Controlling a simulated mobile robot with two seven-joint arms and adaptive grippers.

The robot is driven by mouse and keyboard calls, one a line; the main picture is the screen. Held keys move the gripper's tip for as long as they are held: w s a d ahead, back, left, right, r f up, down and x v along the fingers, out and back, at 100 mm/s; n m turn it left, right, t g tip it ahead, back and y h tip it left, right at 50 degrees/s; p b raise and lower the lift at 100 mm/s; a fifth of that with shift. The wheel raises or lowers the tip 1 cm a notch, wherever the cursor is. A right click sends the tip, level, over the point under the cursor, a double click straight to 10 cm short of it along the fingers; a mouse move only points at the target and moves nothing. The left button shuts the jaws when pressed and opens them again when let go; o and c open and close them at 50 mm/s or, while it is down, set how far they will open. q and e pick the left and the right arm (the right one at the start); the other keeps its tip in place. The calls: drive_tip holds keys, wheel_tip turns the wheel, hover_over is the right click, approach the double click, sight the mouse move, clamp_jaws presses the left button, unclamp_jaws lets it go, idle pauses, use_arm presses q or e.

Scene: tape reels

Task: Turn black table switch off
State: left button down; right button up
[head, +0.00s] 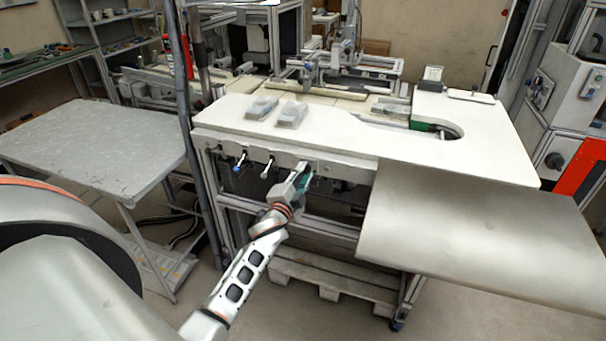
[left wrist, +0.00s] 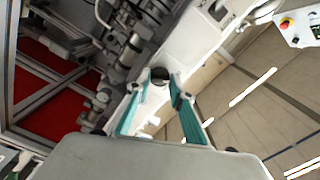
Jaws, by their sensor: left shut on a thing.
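The black table switch (left wrist: 159,75) is a dark round knob on the white front panel of the table (head: 230,141). In the left wrist view it sits between the teal fingertips of my left gripper (left wrist: 157,86). In the head view my left gripper (head: 303,178) is at the table's front panel, and its fingers are shut on the switch. The gripper hides most of the switch there, so its turned position cannot be told. My right gripper is not in view.
Two small levers (head: 240,161) (head: 268,166) stick out of the panel left of my gripper. Two grey clear-topped packs (head: 291,114) lie on the white tabletop. A grey side table (head: 90,140) stands at left, and a metal sheet (head: 480,232) juts out at right.

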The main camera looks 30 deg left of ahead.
use_arm(q)
drive_tip(key=c, duration=1.8)
unclamp_jaws()
drive_tip(key=shift+o, duration=0.2)
drive_tip(key=shift+s, duration=0.15)
drive_tip(key=v, duration=1.1)
drive_tip(key=shift+s, duration=0.35)
drive_tip(key=shift+d, duration=0.15)
